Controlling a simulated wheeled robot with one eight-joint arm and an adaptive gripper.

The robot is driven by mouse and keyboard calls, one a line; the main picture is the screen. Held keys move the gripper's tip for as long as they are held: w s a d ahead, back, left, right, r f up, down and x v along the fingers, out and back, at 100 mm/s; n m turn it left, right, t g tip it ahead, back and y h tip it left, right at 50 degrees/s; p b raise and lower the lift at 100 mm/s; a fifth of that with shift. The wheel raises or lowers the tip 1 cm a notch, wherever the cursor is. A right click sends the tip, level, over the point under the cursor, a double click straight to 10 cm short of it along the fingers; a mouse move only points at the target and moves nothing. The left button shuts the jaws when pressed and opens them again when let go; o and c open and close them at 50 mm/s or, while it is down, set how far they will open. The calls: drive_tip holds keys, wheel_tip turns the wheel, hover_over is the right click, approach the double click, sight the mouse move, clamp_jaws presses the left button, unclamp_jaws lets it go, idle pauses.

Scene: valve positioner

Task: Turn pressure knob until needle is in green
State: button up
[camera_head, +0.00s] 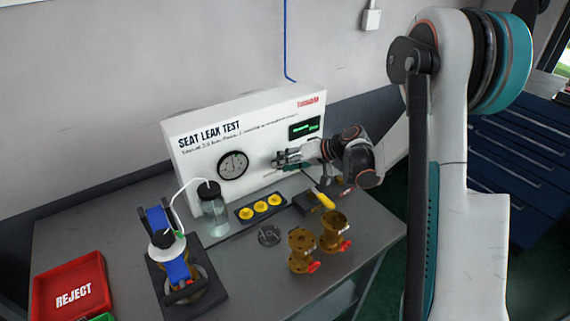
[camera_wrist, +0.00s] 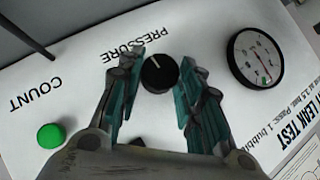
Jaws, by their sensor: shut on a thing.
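The black pressure knob (camera_wrist: 159,73) is on the white panel, under the word PRESSURE in the wrist view, with a white pointer line on its face. My gripper (camera_wrist: 157,85) has its teal fingers on both sides of the knob and is shut on it. In the head view my gripper (camera_head: 284,159) is against the panel and hides the knob. The gauge (camera_wrist: 256,58) is a round white dial with a black rim; it also shows in the head view (camera_head: 233,165).
A green COUNT button (camera_wrist: 50,136) is beside the knob. On the table stand a glass jar (camera_head: 214,212), brass valves (camera_head: 302,250), a yellow-handled tool (camera_head: 322,199), a blue clamp fixture (camera_head: 177,262) and a red REJECT tray (camera_head: 70,291). A lit display (camera_head: 304,128) is above my gripper.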

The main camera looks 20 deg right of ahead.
idle(0.4)
drive_tip(key=o, duration=1.1)
drive_tip(key=shift+f, duration=0.1)
drive_tip(key=shift+c, duration=0.2)
drive_tip(key=v, duration=1.2)
